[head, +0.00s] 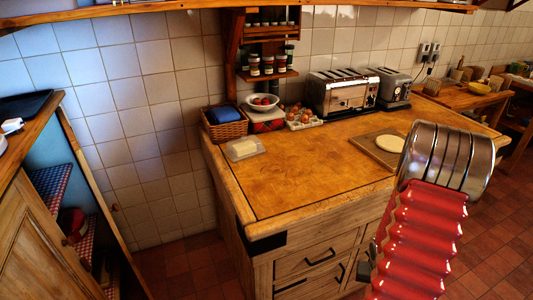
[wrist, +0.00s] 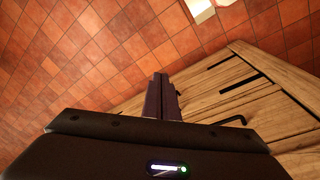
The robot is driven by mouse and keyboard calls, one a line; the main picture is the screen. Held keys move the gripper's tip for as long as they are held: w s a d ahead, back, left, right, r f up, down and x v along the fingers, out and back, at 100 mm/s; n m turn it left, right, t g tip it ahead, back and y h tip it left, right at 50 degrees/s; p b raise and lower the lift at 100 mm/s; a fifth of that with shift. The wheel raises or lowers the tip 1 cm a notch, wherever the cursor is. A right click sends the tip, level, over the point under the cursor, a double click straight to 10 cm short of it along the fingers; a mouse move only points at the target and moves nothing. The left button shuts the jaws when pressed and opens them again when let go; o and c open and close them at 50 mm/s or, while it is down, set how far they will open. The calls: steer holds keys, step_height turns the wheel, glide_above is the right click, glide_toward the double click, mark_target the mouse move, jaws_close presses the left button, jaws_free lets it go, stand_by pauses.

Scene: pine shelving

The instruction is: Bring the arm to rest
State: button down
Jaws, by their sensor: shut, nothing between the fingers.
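My gripper (wrist: 160,78) shows in the wrist view. Its two dark fingers are together with nothing between them. Beyond them are the red tiled floor and the wooden drawer front of the counter, at right. In the head view my arm, with a red ribbed sleeve and a shiny metal joint, stands at the right, in front of the counter (head: 310,180). A small dark part shows beside the sleeve, but I cannot tell if it is the gripper.
The counter carries a board with a pale round (head: 390,143), a butter dish (head: 243,149), a basket (head: 225,128), an egg tray (head: 304,122) and two toasters (head: 342,93). Its middle is bare. A cabinet (head: 45,240) stands at left. Floor (head: 500,240) is open at right.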

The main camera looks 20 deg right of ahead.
steer(key=w+a+r+n+t, duration=0.1)
steer(key=a+r+n+t, duration=0.1)
steer(key=a+r, duration=1)
steer(key=w+a+r+n+t+y, duration=0.1)
steer(key=a+r+n, duration=0.3)
steer(key=a+r, duration=0.9)
steer(key=w+a+r+n+t, duration=0.1)
steer(key=a+r+n+t, duration=0.1)
steer(key=a+r, duration=1)
steer(key=shift+w+a+r+n+t+y, duration=0.2)
steer(key=shift+w+r+n+t+y, duration=0.15)
steer(key=shift+r, duration=0.35)
